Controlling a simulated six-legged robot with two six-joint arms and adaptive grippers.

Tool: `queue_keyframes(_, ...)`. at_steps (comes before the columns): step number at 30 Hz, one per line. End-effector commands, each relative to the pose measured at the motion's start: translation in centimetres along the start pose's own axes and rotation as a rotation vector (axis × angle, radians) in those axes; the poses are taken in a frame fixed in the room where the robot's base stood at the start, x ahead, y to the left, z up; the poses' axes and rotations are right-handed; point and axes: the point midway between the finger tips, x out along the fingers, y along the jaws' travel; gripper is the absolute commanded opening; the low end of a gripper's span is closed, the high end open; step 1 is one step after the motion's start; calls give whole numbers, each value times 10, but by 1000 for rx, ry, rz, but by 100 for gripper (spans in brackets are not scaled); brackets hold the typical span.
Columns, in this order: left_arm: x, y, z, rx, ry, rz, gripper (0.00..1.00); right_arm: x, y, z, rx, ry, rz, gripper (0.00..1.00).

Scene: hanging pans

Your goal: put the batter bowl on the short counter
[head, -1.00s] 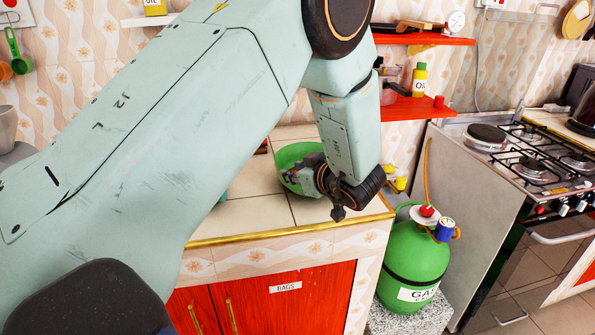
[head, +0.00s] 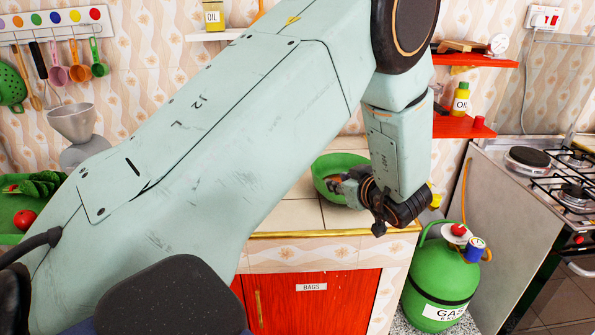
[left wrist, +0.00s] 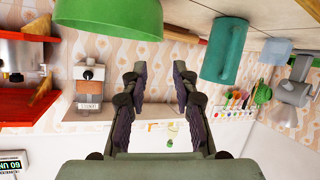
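A green bowl (head: 340,160), the only bowl I see that could be the batter bowl, stands upright on the tiled counter (head: 298,214) above the red cupboard. My left gripper (head: 345,186) overlaps its front right side in the head view. In the left wrist view, which is upside down, the bowl (left wrist: 108,18) is at the top left, beyond the fingers. The left gripper's fingers (left wrist: 157,75) are apart with nothing between them. I cannot tell which counter is the short one. My right gripper is not in view.
A teal mug (left wrist: 224,50) stands on the other side of the fingers from the bowl. A green gas bottle (head: 444,278) stands right of the counter, before the stove (head: 545,180). Red shelves (head: 462,127) hang behind. My left arm hides much of the counter.

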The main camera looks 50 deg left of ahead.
Motion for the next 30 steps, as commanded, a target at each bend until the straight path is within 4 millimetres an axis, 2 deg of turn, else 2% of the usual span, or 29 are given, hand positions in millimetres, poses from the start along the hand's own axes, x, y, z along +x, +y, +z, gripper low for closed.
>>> queue_keyframes(2,4,-10,19,68,-24,23,28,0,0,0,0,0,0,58)
queue_keyframes(5,8,-29,61,220,-86,93,28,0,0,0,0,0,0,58)
queue_keyframes(10,-5,-86,152,523,-281,240,28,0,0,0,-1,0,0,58)
queue_keyframes(14,-36,-149,219,745,-489,344,28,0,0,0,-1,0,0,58)
queue_keyframes(15,-50,-172,237,809,-563,375,28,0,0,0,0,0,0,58)
queue_keyframes(18,-88,-231,273,952,-754,443,28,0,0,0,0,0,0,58)
queue_keyframes(21,-126,-281,293,1056,-923,495,28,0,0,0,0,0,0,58)
queue_keyframes(24,-155,-315,302,1120,-1043,530,28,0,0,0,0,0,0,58)
queue_keyframes(27,-170,-332,304,1150,-1106,550,28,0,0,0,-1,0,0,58)
queue_keyframes(30,-175,-336,305,1159,-1125,557,28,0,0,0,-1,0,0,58)
